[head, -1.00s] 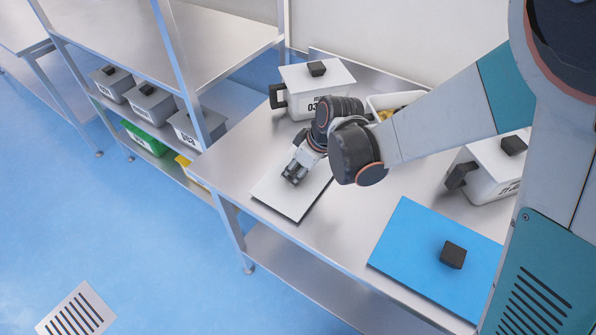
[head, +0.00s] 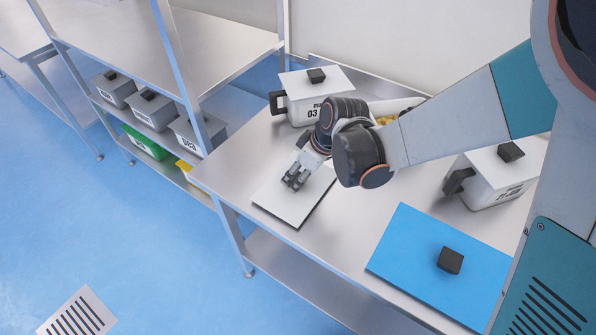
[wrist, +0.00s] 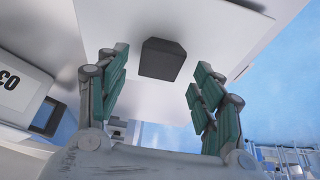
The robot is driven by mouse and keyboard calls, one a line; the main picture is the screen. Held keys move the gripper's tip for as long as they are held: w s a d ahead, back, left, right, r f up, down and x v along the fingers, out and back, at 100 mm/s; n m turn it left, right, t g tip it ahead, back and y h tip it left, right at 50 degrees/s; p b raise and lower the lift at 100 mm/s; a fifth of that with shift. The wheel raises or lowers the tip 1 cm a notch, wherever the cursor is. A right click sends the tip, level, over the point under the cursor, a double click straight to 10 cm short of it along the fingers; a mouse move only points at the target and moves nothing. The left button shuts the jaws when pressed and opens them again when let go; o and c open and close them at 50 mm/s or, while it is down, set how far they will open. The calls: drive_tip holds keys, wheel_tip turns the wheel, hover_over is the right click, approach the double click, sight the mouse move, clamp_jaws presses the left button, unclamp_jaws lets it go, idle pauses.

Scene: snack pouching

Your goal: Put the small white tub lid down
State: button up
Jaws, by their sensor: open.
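The small white tub lid (head: 285,207) lies flat on the steel table, close to its front left edge. My gripper (head: 294,183) is right over the lid, pointing down at it. In the wrist view the white lid (wrist: 150,22) fills the upper middle, with its dark block handle (wrist: 162,60) between my two spread fingers. Gaps show on both sides of the handle, so my gripper is open and holds nothing. My wrist hides the lid's far part in the head view.
A closed white tub (head: 310,105) stands behind my gripper. An open tub with yellow contents (head: 388,119) is partly hidden by my arm. A blue lid (head: 420,250) lies front right; another white tub (head: 492,180) stands at the right. Bare table lies between the lids.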

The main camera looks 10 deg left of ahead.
drive_tip(key=p+v, duration=0.5)
drive_tip(key=v, duration=0.4)
drive_tip(key=shift+d+r, duration=0.15)
drive_tip(key=shift+r, duration=0.15)
drive_tip(key=shift+s, duration=0.15)
